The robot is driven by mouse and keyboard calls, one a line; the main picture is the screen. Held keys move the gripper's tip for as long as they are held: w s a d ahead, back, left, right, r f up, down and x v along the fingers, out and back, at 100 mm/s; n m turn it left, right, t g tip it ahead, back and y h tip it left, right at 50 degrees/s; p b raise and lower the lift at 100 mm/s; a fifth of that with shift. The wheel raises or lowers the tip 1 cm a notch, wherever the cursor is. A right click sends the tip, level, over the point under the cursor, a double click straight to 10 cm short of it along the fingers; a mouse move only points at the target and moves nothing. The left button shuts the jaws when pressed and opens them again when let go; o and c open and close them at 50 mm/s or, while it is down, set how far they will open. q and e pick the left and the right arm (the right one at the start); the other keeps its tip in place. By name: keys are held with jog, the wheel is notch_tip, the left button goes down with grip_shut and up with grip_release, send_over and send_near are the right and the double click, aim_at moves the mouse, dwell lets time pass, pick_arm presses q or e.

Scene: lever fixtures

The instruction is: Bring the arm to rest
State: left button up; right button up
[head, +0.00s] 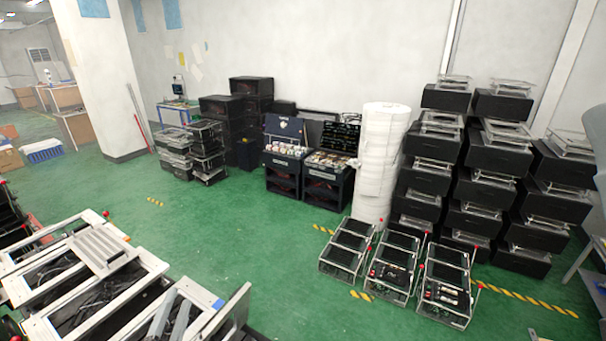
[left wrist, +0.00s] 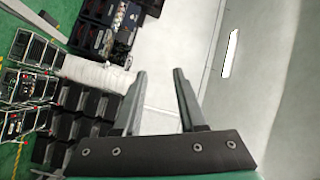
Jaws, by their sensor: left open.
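My left gripper (left wrist: 159,73) shows in the left wrist view. Its two grey fingers stand well apart on a dark bolted bar, with nothing between them. Behind the fingers is pale wall. I cannot clearly make out this gripper in the head view. I see no right gripper in either view. Three lever fixtures with red knobs stand on the green floor in the head view: a left one (head: 346,249), a middle one (head: 393,268) and a right one (head: 446,285). The fixtures also show at the left of the wrist view (left wrist: 28,85), away from the fingers.
White-framed racks (head: 95,285) fill the lower left. Stacked black boxes (head: 490,150) and a tall white roll (head: 378,165) stand near the wall. Dark cabinets (head: 284,170) stand further left. The green floor (head: 235,230) is clear in the middle.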

pick_arm(q)
jog(key=d+r+n+t+h, duration=0.1)
jog(key=d+r+t, duration=0.25)
jog(key=r, duration=1.35)
jog(key=s+d+r+n+t+h, duration=0.1)
jog(key=s+r+n+t, duration=0.1)
jog(key=r, duration=0.5)
jog(key=s+d+r+n+t+h, duration=0.1)
jog(key=s+d+r+n+t, duration=0.1)
jog(key=s+r+n, duration=0.2)
jog(key=s+d+r+n+t+h+p, duration=0.1)
jog(key=s+r+n+t, duration=0.1)
jog(key=s+r, duration=0.6)
jog(key=shift+s+d+r+n+h, duration=0.35)
jog(key=shift+r+n, duration=0.45)
jog(key=shift+r, duration=1.35)
jog(key=shift+w, duration=0.1)
